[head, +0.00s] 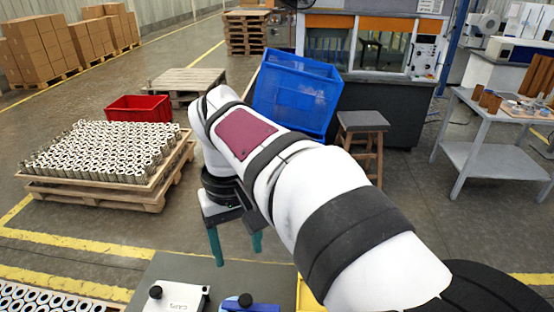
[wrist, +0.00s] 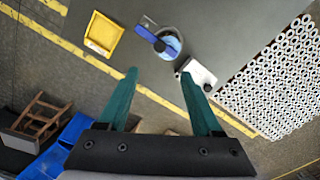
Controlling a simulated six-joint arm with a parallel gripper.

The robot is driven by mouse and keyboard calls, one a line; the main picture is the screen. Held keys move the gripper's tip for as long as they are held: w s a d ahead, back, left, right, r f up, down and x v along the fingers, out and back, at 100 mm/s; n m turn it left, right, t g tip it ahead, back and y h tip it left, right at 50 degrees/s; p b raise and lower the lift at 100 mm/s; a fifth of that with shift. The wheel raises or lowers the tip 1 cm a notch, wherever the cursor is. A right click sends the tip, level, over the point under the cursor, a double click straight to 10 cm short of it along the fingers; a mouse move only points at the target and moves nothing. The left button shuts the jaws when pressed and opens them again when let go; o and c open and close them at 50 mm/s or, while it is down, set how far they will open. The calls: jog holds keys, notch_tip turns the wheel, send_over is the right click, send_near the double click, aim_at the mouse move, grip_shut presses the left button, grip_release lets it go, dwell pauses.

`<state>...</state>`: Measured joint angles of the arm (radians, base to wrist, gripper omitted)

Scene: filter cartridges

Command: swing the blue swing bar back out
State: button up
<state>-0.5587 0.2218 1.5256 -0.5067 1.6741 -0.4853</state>
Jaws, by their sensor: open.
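The blue swing bar (wrist: 148,35) lies across the upper middle of the wrist view, partly over a round light-blue and white part with a black knob (wrist: 159,46). In the head view the bar (head: 252,307) is cut off by the bottom edge, with a black knob beside it. My gripper (head: 236,246) hangs above and beyond the grey table's far edge, its two teal fingers apart and empty. In the wrist view my gripper (wrist: 160,74) points toward the bar but is apart from it.
A white lidded box (head: 176,298) with a black knob stands left of the bar on the grey table (head: 220,272). A yellow tray (wrist: 103,34) is on the bar's other side. A pallet of cartridges (head: 105,152), a blue crate (head: 296,92) and a stool (head: 362,122) stand beyond.

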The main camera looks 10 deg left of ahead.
aim_at(245, 299)
notch_tip(245, 299, down, 15)
jog(key=shift+f, duration=0.2)
jog(key=shift+c, duration=0.2)
grip_shut()
dwell(1.2)
